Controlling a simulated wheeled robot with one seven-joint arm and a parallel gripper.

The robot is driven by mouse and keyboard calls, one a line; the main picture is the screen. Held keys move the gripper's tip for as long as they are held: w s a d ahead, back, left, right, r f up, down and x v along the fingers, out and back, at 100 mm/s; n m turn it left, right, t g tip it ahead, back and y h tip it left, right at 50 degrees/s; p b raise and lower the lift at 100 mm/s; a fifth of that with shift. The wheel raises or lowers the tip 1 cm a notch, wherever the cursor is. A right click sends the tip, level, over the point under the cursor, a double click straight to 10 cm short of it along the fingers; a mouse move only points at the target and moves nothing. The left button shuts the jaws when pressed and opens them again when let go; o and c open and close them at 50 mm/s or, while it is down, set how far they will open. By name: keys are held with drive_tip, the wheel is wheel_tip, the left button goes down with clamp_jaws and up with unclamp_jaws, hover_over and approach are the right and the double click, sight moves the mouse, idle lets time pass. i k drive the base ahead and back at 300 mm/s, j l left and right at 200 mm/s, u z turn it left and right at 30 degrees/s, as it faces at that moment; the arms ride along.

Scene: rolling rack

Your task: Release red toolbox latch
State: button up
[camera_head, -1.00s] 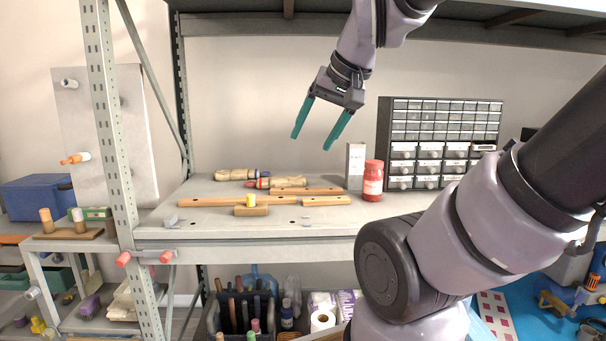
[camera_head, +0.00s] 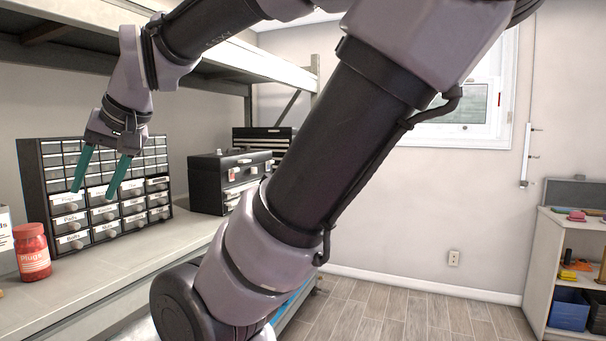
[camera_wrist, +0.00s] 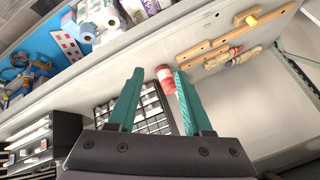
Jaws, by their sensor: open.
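No red toolbox shows in the current views. A black toolbox (camera_head: 212,185) with a grey-edged top and small latches on its front sits on the shelf bench in the head view. One front latch (camera_head: 232,174) looks partly reddish, but it is too small to tell well. My gripper (camera_head: 92,194) has teal fingers, spread apart and empty, in front of the small-drawer cabinet and left of the black toolbox.
The small-drawer cabinet (camera_head: 50,170) stands behind my gripper, with a red-lidded jar (camera_head: 32,254) at its left. A black drawer chest (camera_head: 262,138) stands beyond the toolbox. The upper shelf (camera_head: 75,25) hangs overhead. The bench's front strip (camera_head: 150,256) is clear. Floor is open at right.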

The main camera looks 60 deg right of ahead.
sight(231, 172)
drive_tip(key=z, duration=1.35)
drive_tip(key=i+j, duration=0.15)
drive_tip(key=i, duration=0.2)
drive_tip(key=i+j+z, duration=0.1)
drive_tip(key=i, duration=0.25)
